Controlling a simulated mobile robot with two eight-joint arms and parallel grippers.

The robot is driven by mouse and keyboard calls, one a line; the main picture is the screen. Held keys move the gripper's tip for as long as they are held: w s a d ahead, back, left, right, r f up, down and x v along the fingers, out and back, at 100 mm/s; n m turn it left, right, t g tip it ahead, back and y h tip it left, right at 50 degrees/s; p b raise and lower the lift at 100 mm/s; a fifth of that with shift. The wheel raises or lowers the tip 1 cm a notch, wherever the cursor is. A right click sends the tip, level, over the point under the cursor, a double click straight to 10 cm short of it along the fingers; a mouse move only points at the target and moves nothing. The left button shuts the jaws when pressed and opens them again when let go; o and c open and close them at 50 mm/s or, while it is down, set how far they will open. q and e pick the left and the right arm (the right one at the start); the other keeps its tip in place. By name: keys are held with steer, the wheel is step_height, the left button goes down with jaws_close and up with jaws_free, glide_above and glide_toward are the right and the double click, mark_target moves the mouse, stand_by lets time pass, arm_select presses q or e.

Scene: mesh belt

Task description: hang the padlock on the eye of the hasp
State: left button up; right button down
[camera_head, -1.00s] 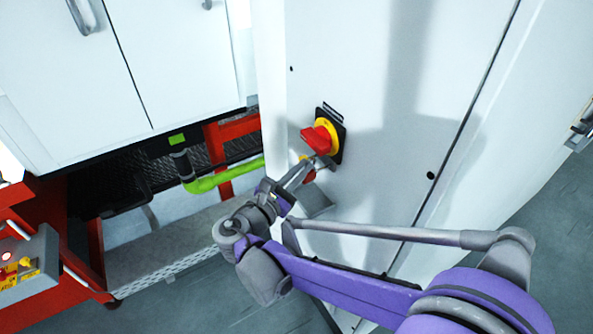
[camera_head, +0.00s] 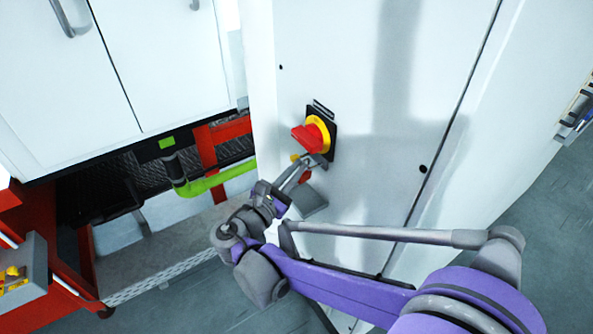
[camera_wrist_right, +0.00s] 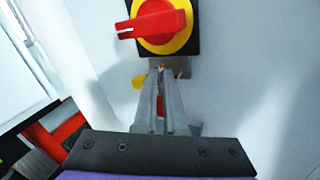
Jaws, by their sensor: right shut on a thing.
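A red-and-yellow rotary switch (camera_head: 312,136) sits on a black plate on the white cabinet; it also shows in the wrist view (camera_wrist_right: 158,24). Just below it is a small grey metal piece, which looks like the hasp (camera_wrist_right: 172,70); its eye is too small to make out. My right gripper (camera_head: 316,163) is close under the switch, its fingertips at or near that piece. It is shut on the padlock, whose red body (camera_wrist_right: 160,104) shows between the fingers (camera_wrist_right: 162,78). The shackle is hidden, so I cannot tell whether it touches the eye. My left gripper is not in view.
A small yellow piece (camera_wrist_right: 139,82) sits left of the fingertips. The cabinet face (camera_head: 365,150) is otherwise nearly flat. A lime-green pipe (camera_head: 205,183) and a red frame (camera_head: 207,147) stand to the left of the cabinet. A red cart (camera_head: 60,275) is at lower left.

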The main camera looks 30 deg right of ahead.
steer(key=c, duration=1)
jaws_free()
steer(key=shift+s+a+f, duration=0.1)
steer(key=shift+s+f, duration=0.05)
steer(key=shift+f, duration=0.55)
steer(key=shift+o, duration=0.4)
steer(key=shift+a, duration=0.1)
steer(key=r+v, duration=0.1)
steer(key=v, duration=0.9)
steer(key=s+d+f+m+g+y+p, duration=0.2)
steer(key=s+d+f+m+g+y, duration=0.2)
steer(key=s+d+f+m+y, duration=0.4)
steer(key=s+a+f+m+y+p, duration=0.2)
steer(key=s+a+m+y, duration=0.4)
steer(key=m, duration=0.6)
steer(key=shift+a+f+m+y+p, duration=0.3)
steer(key=shift+a+f+y, duration=0.45)
steer(key=shift+y, duration=0.25)
